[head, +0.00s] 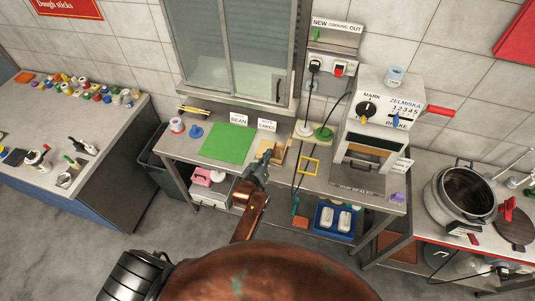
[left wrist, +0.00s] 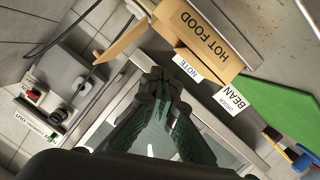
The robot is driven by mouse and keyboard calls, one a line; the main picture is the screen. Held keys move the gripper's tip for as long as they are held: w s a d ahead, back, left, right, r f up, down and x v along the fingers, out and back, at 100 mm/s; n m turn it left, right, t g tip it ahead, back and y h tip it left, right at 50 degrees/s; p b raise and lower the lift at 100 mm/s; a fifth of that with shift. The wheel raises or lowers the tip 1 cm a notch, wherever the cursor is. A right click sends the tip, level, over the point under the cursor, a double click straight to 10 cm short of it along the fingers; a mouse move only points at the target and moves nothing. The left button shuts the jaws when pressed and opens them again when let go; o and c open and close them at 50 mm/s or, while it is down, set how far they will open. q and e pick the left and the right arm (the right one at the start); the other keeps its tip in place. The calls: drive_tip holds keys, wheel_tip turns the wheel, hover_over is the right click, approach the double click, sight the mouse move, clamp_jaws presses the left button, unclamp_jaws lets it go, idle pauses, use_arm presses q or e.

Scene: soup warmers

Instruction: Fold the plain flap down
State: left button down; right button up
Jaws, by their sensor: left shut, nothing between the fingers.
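A small tan cardboard box (head: 279,150) stands on the steel table, partly hidden behind my left gripper (head: 266,157). In the left wrist view, one flap printed HOT FOOD (left wrist: 207,35) shows its broad face. A plain tan flap (left wrist: 121,43) sticks out to the left, seen nearly edge-on. My left gripper, dark green in the left wrist view (left wrist: 158,82), is shut and empty. Its tips appear close to the box, below the flaps in that picture; I cannot tell whether they touch. My right gripper is not in view.
A green mat (head: 226,143) lies left of the box. BEAN (head: 239,119) and NOTE (left wrist: 187,69) cards stand behind. Cables (head: 304,120) hang nearby.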

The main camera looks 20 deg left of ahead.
use_arm(q)
drive_tip(key=r+p+v, duration=0.2)
drive_tip(key=p+v, duration=0.6)
drive_tip(key=v, duration=0.2)
drive_tip(key=shift+d, duration=0.35)
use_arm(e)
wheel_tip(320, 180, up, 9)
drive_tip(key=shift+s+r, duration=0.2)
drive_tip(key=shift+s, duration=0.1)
